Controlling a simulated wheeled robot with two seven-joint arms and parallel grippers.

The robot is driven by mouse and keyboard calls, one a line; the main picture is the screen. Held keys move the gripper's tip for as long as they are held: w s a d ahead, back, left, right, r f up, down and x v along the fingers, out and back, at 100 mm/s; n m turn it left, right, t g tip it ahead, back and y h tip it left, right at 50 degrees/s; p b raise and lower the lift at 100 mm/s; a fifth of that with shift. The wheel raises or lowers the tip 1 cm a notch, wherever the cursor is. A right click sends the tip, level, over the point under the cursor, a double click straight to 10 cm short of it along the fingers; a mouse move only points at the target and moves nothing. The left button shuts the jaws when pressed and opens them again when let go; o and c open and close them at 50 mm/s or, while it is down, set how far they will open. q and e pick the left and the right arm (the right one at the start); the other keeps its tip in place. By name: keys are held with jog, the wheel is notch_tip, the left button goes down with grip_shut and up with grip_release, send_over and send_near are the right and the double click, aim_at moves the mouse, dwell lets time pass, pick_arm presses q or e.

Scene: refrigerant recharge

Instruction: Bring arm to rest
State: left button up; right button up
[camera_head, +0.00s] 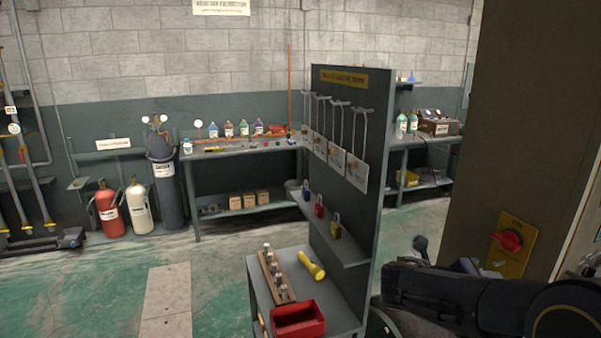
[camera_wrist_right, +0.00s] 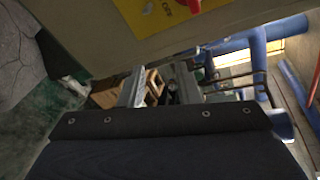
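My right arm (camera_head: 455,295) is black and comes in from the lower right in the head view, bent in front of the brown cabinet. Its gripper is not clearly made out there. In the right wrist view my right gripper (camera_wrist_right: 159,80) shows two grey fingers standing apart, with no object held between them. Brown box-like shapes show in the background behind the fingers. My left arm and left gripper are not in view.
The brown cabinet (camera_head: 510,120) with a red rotary switch (camera_head: 508,240) on a yellow plate stands close to my right arm. A lockout board (camera_head: 345,110) with hanging tags stands left of it, above a cart with a red bin (camera_head: 298,318). Open floor (camera_head: 110,290) lies at left.

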jog(key=s+a+f+m+g+y+b, duration=0.1)
jog(key=s+a+f+m+y, duration=0.1)
jog(key=s+f+m+y, duration=0.5)
jog(key=s+a+f+m+g+y+b, duration=0.15)
jog(key=s+f+m+y, duration=0.3)
jog(key=s+m, duration=0.45)
jog(key=s+a+m+t+y+b, duration=0.1)
jog(key=s+a+m+t+y, duration=0.4)
jog(key=a+m, duration=0.9)
jog(key=s+m+y, duration=0.2)
jog(key=s+m, duration=0.1)
jog(key=m, duration=0.2)
jog(key=shift+a+f+m, duration=0.4)
jog(key=shift+o, duration=0.7)
jog(key=shift+a, duration=0.1)
